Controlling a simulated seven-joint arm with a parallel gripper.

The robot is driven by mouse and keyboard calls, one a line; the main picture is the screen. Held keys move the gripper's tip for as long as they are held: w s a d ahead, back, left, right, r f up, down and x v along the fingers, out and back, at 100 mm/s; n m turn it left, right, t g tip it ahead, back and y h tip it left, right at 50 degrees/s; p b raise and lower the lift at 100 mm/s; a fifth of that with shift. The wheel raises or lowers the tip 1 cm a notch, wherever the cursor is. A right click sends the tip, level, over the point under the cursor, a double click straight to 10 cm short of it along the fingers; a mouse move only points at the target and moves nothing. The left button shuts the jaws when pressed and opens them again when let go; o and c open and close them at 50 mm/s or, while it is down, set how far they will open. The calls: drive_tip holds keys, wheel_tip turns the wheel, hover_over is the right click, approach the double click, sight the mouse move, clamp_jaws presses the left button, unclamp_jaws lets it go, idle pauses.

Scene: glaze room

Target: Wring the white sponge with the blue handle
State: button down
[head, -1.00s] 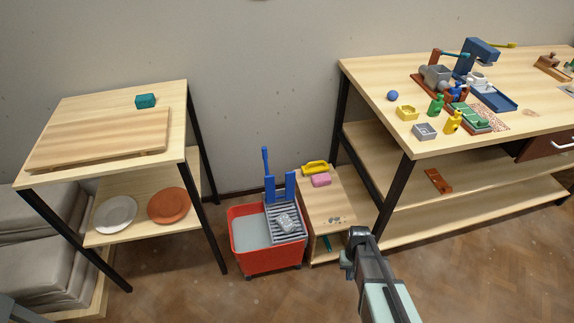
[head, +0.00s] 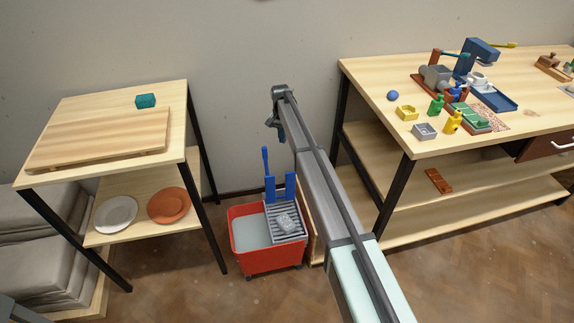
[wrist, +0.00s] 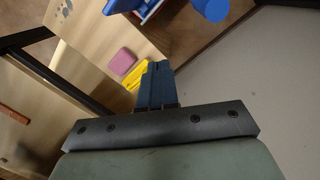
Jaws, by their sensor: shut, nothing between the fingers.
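The white sponge (head: 286,221) lies on the grey slatted grate (head: 290,236) of the wringer, on the right part of a red bucket (head: 262,262). The wringer's blue handle (head: 266,162) stands upright at the back left of the grate. A rounded blue piece, apparently the handle's top (wrist: 209,8), shows at the wrist view's upper edge. My gripper (head: 279,131) appears above and slightly right of the handle in the head view, apart from it. In the wrist view its dark fingers (wrist: 155,68) are together and empty. The sponge is not clearly visible in the wrist view.
The bucket holds greyish water. In the wrist view a pink block (wrist: 122,61) and a yellow object (wrist: 135,76) lie on a wooden surface. A shelf unit (head: 72,103) stands left, a workbench (head: 480,128) right. My arm hides most of the low stand beside the bucket.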

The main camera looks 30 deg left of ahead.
drive_tip(key=s+d+f+m+g+h, duration=0.2)
drive_tip(key=s+d+f+m, duration=0.3)
drive_tip(key=f+m, duration=0.4)
drive_tip(key=shift+s+d+m, duration=0.2)
drive_tip(key=shift+d+m, duration=0.05)
drive_tip(key=shift+m, duration=0.75)
idle(0.3)
